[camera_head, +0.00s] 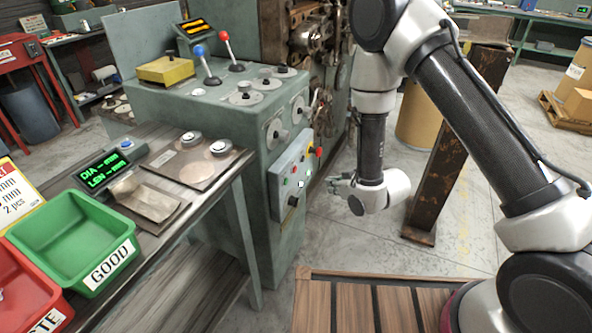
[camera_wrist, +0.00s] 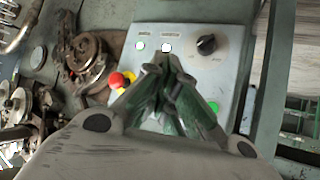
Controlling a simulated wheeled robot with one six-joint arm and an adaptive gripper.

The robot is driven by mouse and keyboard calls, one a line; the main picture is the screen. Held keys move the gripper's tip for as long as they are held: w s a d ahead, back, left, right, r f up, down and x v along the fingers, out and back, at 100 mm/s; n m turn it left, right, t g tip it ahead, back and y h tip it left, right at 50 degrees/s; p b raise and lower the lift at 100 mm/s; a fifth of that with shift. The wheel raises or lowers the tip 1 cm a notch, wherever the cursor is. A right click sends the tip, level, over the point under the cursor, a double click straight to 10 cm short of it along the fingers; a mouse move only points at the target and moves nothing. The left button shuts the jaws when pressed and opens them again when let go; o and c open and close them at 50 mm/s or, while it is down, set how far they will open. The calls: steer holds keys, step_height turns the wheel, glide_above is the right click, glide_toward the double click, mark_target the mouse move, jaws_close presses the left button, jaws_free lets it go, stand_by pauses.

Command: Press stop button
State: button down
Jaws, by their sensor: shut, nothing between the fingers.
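The control panel (camera_head: 284,195) is a grey box on the machine's side; it also shows in the wrist view (camera_wrist: 229,72). A red button on a yellow base (camera_wrist: 120,80) sits at the panel's left part in the wrist view, and at its far upper end in the head view (camera_head: 318,152). My gripper (camera_head: 335,182) is in front of the panel, apart from it in the head view. In the wrist view its shut, empty fingers (camera_wrist: 168,66) cover the panel's middle, so anything there is hidden. No label naming a stop button is readable.
The panel also carries a green button (camera_wrist: 213,106), a black knob (camera_wrist: 207,44) and two white lights. The machine top has blue (camera_head: 199,50) and red (camera_head: 223,35) ball levers. A rusty post (camera_head: 445,150) stands behind my arm. Green bin (camera_head: 72,235) lies left.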

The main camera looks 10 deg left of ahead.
steer(key=shift+w+a+r, duration=0.1)
stand_by(0.3)
steer(key=w+a, duration=0.3)
steer(key=a, duration=0.5)
steer(key=shift+a, duration=0.15)
stand_by(1.4)
steer(key=shift+w+a, duration=0.1)
steer(key=shift+a, duration=0.2)
steer(key=shift+w+a, duration=0.15)
steer(key=shift+a, duration=0.2)
stand_by(0.6)
stand_by(0.3)
steer(key=shift+s+d, duration=0.3)
steer(key=shift+d, duration=0.45)
steer(key=shift+s+d, duration=0.3)
steer(key=shift+d, duration=0.5)
steer(key=shift+s+d, duration=0.25)
steer(key=shift+d, duration=0.5)
steer(key=shift+s+d, duration=0.3)
steer(key=shift+d, duration=0.5)
